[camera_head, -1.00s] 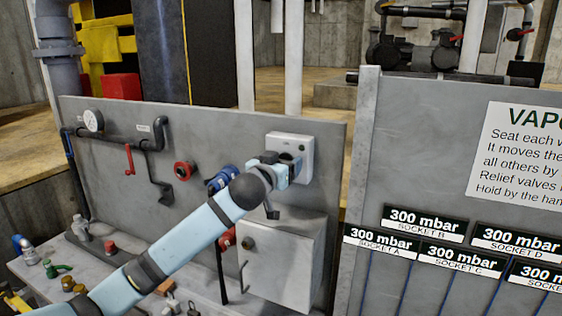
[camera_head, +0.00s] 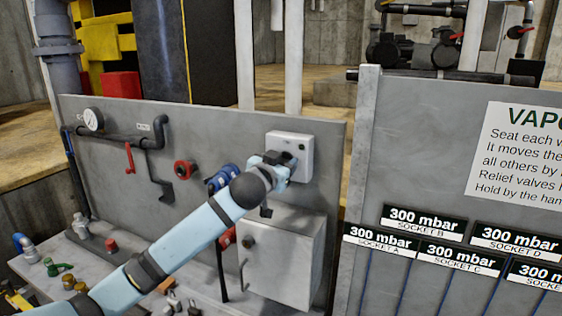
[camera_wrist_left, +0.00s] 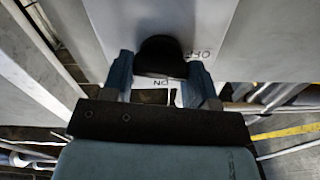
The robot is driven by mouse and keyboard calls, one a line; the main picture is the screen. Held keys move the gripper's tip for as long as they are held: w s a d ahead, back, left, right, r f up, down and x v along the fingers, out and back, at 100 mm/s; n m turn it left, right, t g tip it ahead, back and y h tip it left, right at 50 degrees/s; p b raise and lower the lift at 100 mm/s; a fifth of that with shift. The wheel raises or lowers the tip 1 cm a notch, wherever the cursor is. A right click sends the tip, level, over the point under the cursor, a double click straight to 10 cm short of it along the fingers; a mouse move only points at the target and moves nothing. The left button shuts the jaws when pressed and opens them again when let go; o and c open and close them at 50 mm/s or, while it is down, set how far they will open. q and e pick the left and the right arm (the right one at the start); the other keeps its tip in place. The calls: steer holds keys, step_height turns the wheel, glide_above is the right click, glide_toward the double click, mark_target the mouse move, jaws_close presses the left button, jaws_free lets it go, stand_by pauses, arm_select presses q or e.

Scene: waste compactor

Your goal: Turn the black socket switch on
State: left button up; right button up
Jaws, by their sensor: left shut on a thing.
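The black socket switch (camera_wrist_left: 160,56) is a dark rounded knob on the face of a white socket box (camera_head: 305,148). The box is fixed to the upper right of the grey panel. My left gripper (camera_head: 280,170) is at the front of the box. In the left wrist view its two blue fingers (camera_wrist_left: 160,76) stand on either side of the knob, shut on it. An OFF label (camera_wrist_left: 200,53) shows right of the knob and an ON label (camera_wrist_left: 161,83) below it. In the head view the gripper partly hides the knob. My right gripper is not in view.
A blue socket (camera_head: 224,178) and a red knob (camera_head: 184,170) are on the panel left of the gripper. A grey cabinet (camera_head: 285,262) stands below it. A second panel (camera_head: 420,130) with pressure labels stands to the right. Several fittings lie on the lower ledge.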

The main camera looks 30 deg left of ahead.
arm_select(q)
steer(key=shift+d+f+m, duration=0.1)
steer(key=shift+m, duration=3.8)
steer(key=shift+d+f+m, duration=0.1)
steer(key=shift+m, duration=3.8)
steer(key=o, duration=0.9)
